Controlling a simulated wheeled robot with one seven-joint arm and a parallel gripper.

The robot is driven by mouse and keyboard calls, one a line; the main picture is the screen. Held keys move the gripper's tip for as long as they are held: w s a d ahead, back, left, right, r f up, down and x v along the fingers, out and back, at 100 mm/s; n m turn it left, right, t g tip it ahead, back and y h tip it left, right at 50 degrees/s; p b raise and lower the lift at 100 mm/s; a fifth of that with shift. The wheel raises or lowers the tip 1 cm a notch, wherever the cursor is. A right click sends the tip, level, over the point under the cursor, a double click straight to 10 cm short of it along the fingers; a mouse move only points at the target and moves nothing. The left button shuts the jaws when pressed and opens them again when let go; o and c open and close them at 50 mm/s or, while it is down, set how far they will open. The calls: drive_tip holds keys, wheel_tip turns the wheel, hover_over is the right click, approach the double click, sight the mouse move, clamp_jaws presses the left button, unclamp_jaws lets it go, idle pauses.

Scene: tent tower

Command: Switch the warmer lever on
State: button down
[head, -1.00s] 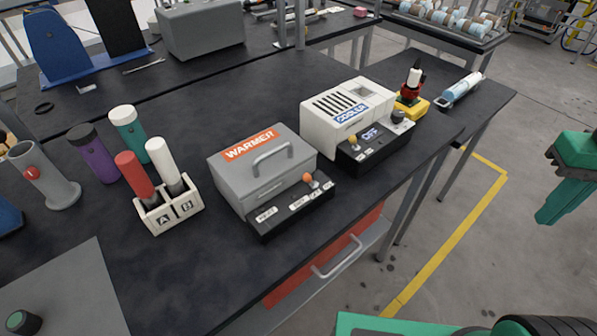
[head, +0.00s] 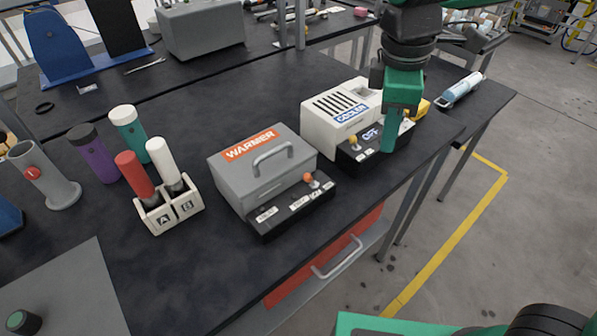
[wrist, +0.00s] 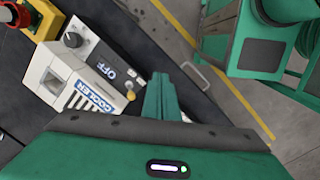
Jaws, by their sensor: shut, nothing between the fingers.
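The warmer (head: 262,165) is a grey box with an orange label and a curved handle, on the dark bench in the middle of the head view. Its lever (head: 309,179) has an orange knob and stands on the black front panel (head: 290,208). My gripper (head: 389,146) is shut and empty, pointing down in front of the cooler, to the right of the warmer lever and apart from it. In the wrist view my gripper's green fingers (wrist: 162,98) are together, beside the cooler panel. The warmer is not visible in the wrist view.
The white cooler (head: 335,112) has an OFF display and a yellow-knobbed lever (head: 353,141); it also shows in the wrist view (wrist: 75,80). A rack (head: 168,213) with red and white tubes stands left of the warmer. Bench surface in front of the rack is clear.

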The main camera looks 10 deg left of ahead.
sight(310, 181)
drive_tip(key=s+a+n, duration=0.4)
drive_tip(key=a, duration=0.5)
drive_tip(key=s+a+r+n, duration=0.1)
drive_tip(key=s+a+n, duration=0.4)
drive_tip(key=a, duration=0.4)
drive_tip(key=shift+s+a+t+y, duration=0.15)
drive_tip(key=shift+a+t+y, duration=0.15)
drive_tip(key=f, duration=0.6)
drive_tip(key=w+f, duration=0.1)
drive_tip(key=f, duration=0.2)
drive_tip(key=shift+w+d+f, duration=0.1)
drive_tip(key=shift+d+f, duration=0.15)
drive_tip(key=shift+f, duration=0.1)
drive_tip(key=shift+w+d+r, duration=0.3)
drive_tip(key=shift+w+d, duration=0.15)
drive_tip(key=shift+d, duration=0.05)
drive_tip(key=shift+w+d+r, duration=0.25)
drive_tip(key=shift+w+d, duration=0.2)
drive_tip(key=shift+d, duration=0.05)
drive_tip(key=shift+w+d+r, duration=0.2)
drive_tip(key=shift+w+d, duration=0.1)
drive_tip(key=shift+d, duration=0.1)
drive_tip(key=shift+a, duration=0.1)
